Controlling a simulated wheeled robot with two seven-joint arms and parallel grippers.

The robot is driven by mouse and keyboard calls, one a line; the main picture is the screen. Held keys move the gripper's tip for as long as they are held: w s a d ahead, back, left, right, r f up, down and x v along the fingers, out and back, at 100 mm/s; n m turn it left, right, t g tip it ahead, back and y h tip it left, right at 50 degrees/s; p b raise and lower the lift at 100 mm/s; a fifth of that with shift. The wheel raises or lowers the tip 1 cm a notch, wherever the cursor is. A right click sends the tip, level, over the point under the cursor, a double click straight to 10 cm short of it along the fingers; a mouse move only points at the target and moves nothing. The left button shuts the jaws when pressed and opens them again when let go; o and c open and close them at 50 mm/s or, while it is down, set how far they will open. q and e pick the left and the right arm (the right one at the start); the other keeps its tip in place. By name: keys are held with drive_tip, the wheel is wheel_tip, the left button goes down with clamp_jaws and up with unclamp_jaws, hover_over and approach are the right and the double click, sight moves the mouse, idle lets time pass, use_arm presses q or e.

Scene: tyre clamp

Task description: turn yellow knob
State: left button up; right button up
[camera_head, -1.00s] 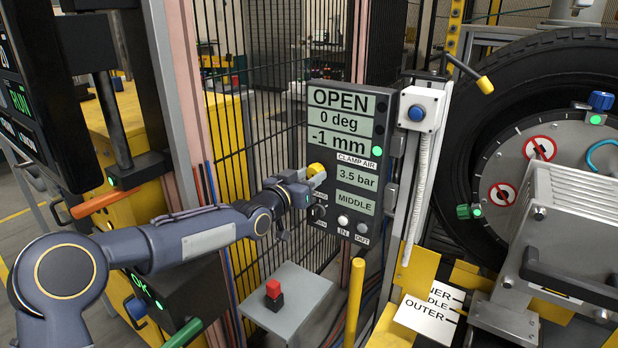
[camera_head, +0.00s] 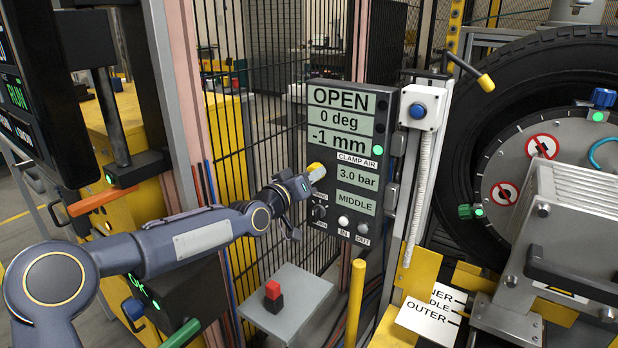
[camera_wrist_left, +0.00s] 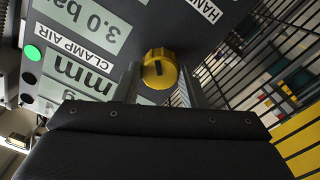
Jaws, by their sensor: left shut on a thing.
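The yellow knob (camera_head: 315,169) sits on the dark control panel (camera_head: 318,234), left of the CLAMP AIR readout (camera_head: 357,176), which shows 3.0 bar. My left gripper (camera_head: 307,179) reaches the panel from the left and is shut on the knob. In the left wrist view the yellow knob (camera_wrist_left: 160,72), with a dark mark on its face, sits between the two fingers of my left gripper (camera_wrist_left: 160,86). Part of the knob is hidden by the gripper in the head view. My right gripper is not in view.
Below the knob are a black selector (camera_head: 319,211) and IN and OUT buttons. A blue button box (camera_head: 418,109) is right of the panel. Mesh fencing is behind; a large tyre (camera_head: 478,105) is right.

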use_arm(q)
drive_tip(key=o, duration=1)
drive_tip(key=v, duration=0.7)
drive_tip(key=shift+s+a, duration=0.25)
drive_tip(key=shift+s, duration=0.1)
